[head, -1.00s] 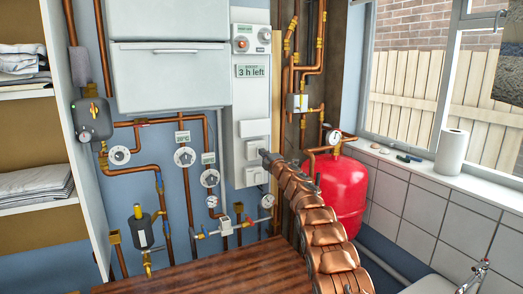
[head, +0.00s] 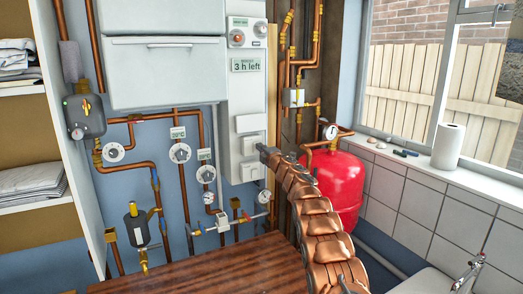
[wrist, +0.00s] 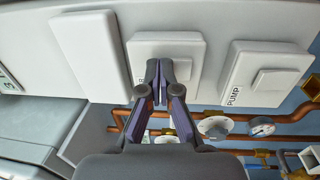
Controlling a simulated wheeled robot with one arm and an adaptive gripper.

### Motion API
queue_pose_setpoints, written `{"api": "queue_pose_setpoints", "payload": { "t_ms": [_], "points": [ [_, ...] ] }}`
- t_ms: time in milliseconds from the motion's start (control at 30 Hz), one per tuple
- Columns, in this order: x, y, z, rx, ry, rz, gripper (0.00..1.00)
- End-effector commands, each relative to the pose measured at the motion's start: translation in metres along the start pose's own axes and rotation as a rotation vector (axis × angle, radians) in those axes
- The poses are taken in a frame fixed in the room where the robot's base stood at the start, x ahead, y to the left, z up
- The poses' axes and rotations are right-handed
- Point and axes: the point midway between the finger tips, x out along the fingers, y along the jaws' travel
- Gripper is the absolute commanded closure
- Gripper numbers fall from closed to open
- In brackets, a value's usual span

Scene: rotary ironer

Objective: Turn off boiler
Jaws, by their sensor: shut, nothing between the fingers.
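A white control panel (head: 247,90) hangs on the wall beside the boiler cabinet. Its middle switch plate (head: 245,146) also shows in the wrist view (wrist: 190,45); its label is mostly hidden behind my fingers, with only an "R" showing. My gripper (wrist: 160,68) is shut and empty, its fingertips in front of this switch's rocker (wrist: 183,68). I cannot tell whether they touch it. The switch labelled PUMP (wrist: 265,75) is to the right in the wrist view. In the head view my gripper (head: 265,152) is at the panel's right edge.
A blank white cover (wrist: 88,55) adjoins the middle switch. Copper pipes with gauges and valves (head: 180,153) run left of and below the panel. A red tank (head: 340,180) stands to the right. A wooden top (head: 210,268) lies in front. A display (head: 246,65) reads "3 h left".

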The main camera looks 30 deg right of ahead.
Motion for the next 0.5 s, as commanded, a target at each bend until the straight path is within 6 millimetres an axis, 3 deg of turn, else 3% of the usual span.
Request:
{"api": "queue_pose_setpoints", "payload": {
  "t_ms": [133, 500],
  "points": [
    [0.0, 0.001, -0.007, -0.001, 0.009, -0.007, 1.0],
    [-0.008, -0.001, 0.003, -0.002, -0.001, -0.007, 1.0]
  ]
}}
